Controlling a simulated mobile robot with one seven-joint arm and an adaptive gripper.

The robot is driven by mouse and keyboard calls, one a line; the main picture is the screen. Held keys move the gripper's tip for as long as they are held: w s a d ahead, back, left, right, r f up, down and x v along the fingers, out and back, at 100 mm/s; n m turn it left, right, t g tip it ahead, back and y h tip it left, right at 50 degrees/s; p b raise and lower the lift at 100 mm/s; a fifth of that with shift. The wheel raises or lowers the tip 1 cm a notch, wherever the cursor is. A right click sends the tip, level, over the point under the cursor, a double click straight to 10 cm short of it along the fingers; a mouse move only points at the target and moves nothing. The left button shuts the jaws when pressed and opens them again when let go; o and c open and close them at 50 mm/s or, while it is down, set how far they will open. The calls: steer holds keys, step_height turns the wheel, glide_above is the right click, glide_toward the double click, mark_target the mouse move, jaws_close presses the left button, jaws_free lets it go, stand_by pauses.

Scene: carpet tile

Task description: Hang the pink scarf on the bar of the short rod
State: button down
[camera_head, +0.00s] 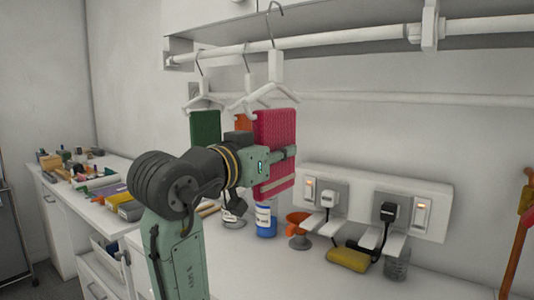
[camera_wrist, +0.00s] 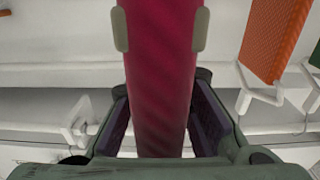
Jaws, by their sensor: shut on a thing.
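The pink scarf (camera_head: 275,124) hangs flat and upright in the head view, with a pale band near its lower end. My gripper (camera_head: 285,155) is shut on it around mid-height. In the wrist view the scarf (camera_wrist: 160,80) runs between the two fingers, with a pad at each side edge. The scarf's top is just under a white hanger (camera_head: 268,96); I cannot tell whether it touches it. The white rod (camera_head: 330,40) runs along the wall above. I cannot tell which piece is the short rod.
A green cloth (camera_head: 205,124) and an orange cloth (camera_wrist: 275,35) hang close to the left of the scarf. A blue-white bottle (camera_head: 265,221), an orange funnel (camera_head: 298,223) and a socket panel (camera_head: 430,208) with plugs are below. A rod bracket (camera_head: 430,25) is at upper right.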

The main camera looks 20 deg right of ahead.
steer(key=f+x, duration=0.2)
steer(key=x, duration=1.2)
steer(key=shift+w+p, duration=0.1)
steer(key=shift+p, duration=0.2)
steer(key=c, duration=1.4)
jaws_free()
steer(key=shift+o, duration=0.2)
